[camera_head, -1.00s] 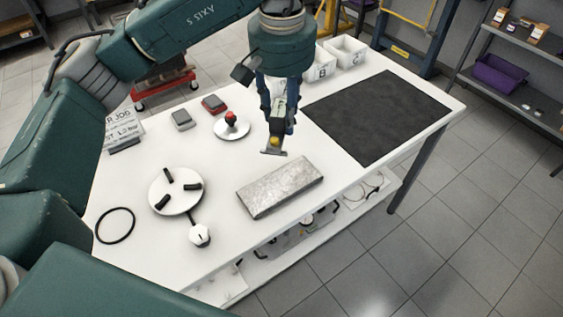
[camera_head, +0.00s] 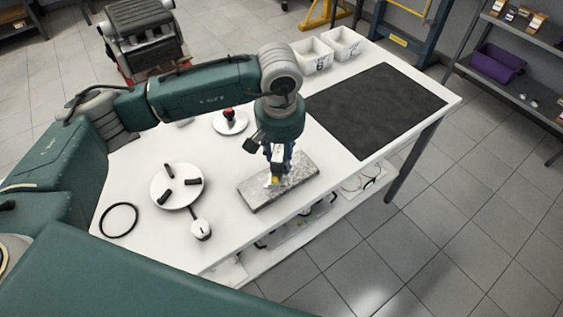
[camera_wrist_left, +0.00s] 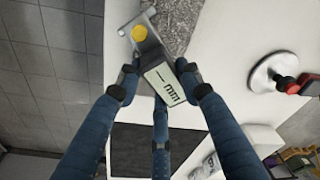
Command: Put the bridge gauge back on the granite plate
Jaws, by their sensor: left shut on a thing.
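The granite plate (camera_head: 258,198) is a speckled grey slab near the front edge of the white table. My left gripper (camera_head: 279,166) points down over the plate in the head view. It is shut on the bridge gauge (camera_head: 274,181), a small metal piece with a yellow spot. In the left wrist view the gauge (camera_wrist_left: 163,82) sits between the fingers, with a pale face marked "mm" and a metal foot near the speckled plate (camera_wrist_left: 182,22). I cannot tell whether the gauge touches the plate. My right gripper is not in view.
A white disc with black jaws (camera_head: 168,193), a black ring (camera_head: 119,205) and a small white knob (camera_head: 201,230) lie left of the plate. A white disc with a red knob (camera_head: 230,122) stands behind. A black mat (camera_head: 380,110) covers the right side, clear.

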